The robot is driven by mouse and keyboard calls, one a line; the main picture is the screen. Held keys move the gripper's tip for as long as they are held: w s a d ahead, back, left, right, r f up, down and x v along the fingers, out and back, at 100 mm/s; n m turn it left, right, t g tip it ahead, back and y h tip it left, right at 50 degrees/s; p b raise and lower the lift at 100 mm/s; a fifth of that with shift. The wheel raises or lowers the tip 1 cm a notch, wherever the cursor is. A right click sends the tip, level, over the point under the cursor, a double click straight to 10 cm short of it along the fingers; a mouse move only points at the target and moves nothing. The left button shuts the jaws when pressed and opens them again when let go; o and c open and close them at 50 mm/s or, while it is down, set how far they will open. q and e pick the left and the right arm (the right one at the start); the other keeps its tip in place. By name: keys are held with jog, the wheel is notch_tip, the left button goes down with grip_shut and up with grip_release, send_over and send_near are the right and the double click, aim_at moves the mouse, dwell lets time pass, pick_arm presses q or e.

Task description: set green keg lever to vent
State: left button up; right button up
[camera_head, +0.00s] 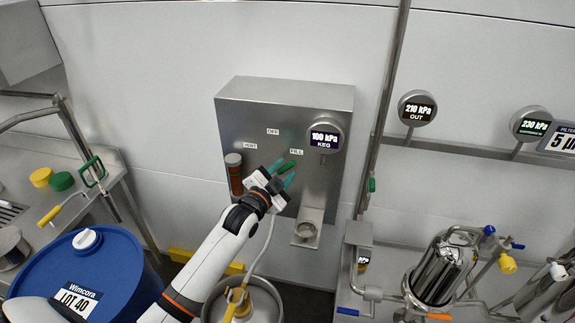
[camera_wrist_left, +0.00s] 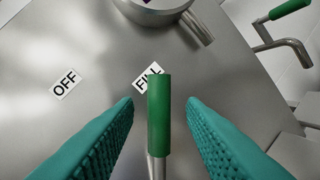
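The green keg lever (camera_head: 287,167) is on the front of a grey steel box, pointing up toward the FILL label (camera_head: 296,152). The OFF label (camera_head: 273,132) is above and to its left, and the third label (camera_head: 250,146), too small to read surely, is farther left. My left gripper (camera_head: 278,174) is at the lever. In the left wrist view the green lever handle (camera_wrist_left: 159,115) stands between the two open teal fingers, with a gap on each side. The lever's pivot is hidden by the gripper. My right gripper is not in view.
A round gauge reading KEG (camera_head: 325,134) sits right of the lever on the steel box (camera_head: 285,95). A small steel cup shelf (camera_head: 306,232) is below. A blue drum (camera_head: 85,265) stands lower left. A filter housing (camera_head: 440,268) stands lower right.

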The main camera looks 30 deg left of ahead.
pick_arm(q)
jog(key=shift+w, duration=1.2)
jog(key=shift+c, duration=0.8)
grip_shut()
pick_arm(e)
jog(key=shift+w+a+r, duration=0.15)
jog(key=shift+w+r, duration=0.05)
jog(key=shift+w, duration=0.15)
